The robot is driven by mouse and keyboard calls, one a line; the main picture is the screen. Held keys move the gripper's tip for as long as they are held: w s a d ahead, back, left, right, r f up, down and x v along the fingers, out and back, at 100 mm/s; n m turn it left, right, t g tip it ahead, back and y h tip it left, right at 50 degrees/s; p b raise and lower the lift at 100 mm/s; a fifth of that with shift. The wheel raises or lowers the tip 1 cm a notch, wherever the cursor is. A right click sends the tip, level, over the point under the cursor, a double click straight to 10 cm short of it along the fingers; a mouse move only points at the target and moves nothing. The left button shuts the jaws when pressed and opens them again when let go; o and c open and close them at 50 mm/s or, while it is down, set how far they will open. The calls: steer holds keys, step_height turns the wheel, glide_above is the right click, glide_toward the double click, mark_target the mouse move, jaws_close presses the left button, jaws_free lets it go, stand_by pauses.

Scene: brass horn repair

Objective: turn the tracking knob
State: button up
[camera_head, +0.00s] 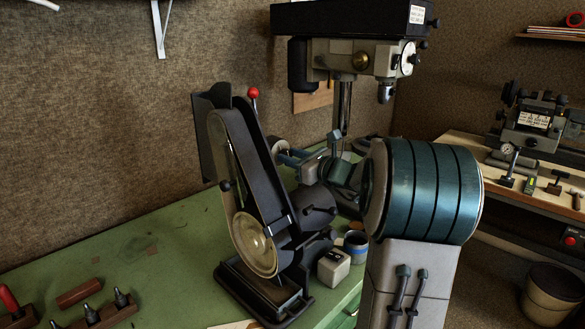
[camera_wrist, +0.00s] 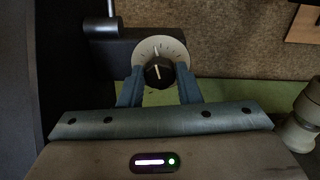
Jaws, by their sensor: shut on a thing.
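The tracking knob (camera_wrist: 158,73) is a small black knob with a white pointer mark, in front of a round pale dial plate (camera_wrist: 150,48) with tick marks. In the wrist view the mark points roughly up. My gripper (camera_wrist: 160,82) has one blue finger on each side of the knob and is shut on it. In the head view my gripper (camera_head: 287,157) reaches in behind the upright belt sander (camera_head: 262,165) from the right. There the knob itself is hidden or too small to tell.
The sander stands on a green bench (camera_head: 130,255). A white box (camera_head: 333,266) and a blue-and-white cup (camera_head: 355,245) are close to its right. A drill press (camera_head: 345,55) rises behind my arm. A red-tipped lever (camera_head: 253,95) sticks up near the sander's top.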

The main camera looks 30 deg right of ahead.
steer(key=n+b, duration=0.3)
steer(key=b, duration=0.1)
steer(key=shift+a+f, duration=0.1)
steer(key=shift+n, duration=0.3)
steer(key=o, duration=1)
steer(key=shift+c, duration=0.2)
steer(key=b+v, duration=0.2)
steer(key=v, duration=1.2)
steer(key=shift+r, duration=0.2)
